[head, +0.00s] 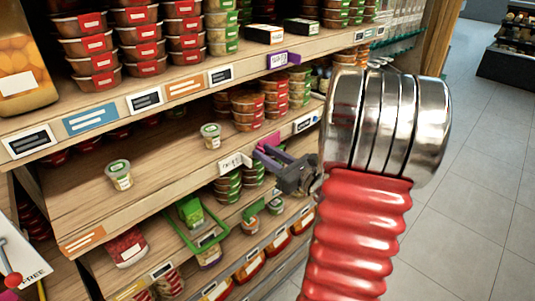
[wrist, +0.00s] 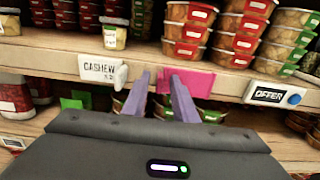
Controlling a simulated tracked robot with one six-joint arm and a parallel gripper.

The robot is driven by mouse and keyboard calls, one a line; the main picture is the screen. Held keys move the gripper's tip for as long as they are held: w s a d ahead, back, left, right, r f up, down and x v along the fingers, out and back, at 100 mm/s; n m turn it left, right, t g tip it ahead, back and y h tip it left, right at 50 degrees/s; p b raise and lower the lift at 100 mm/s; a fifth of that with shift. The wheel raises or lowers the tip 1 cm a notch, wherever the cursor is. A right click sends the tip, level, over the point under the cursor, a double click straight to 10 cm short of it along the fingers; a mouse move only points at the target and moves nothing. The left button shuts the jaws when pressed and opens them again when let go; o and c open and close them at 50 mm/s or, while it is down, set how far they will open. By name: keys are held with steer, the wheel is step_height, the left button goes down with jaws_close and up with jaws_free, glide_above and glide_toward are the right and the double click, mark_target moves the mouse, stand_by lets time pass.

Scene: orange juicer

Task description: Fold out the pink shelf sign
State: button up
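The pink shelf sign (wrist: 200,82) is on the front edge of a shelf in the wrist view, between a white CASHEW sign (wrist: 97,69) and a black-and-white OFFER sign (wrist: 270,94). My gripper (wrist: 159,76) has two purple fingers, open with a narrow gap. The right finger covers part of the pink sign, and the sign's left end shows in the gap. I cannot tell if a finger touches it. In the head view, my gripper (head: 262,158) is at the middle shelf edge, and only a small part of the pink sign (head: 274,149) shows.
Stacked red-labelled tubs (wrist: 186,30) stand just behind the shelf edge. A small jar (head: 211,136) stands nearer the front. A green tray or basket (head: 192,215) sits on the shelf below. The aisle floor (head: 480,185) at the right is clear.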

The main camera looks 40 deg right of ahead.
steer(key=shift+w, duration=0.1)
steer(key=shift+c, duration=0.5)
jaws_close()
stand_by(0.8)
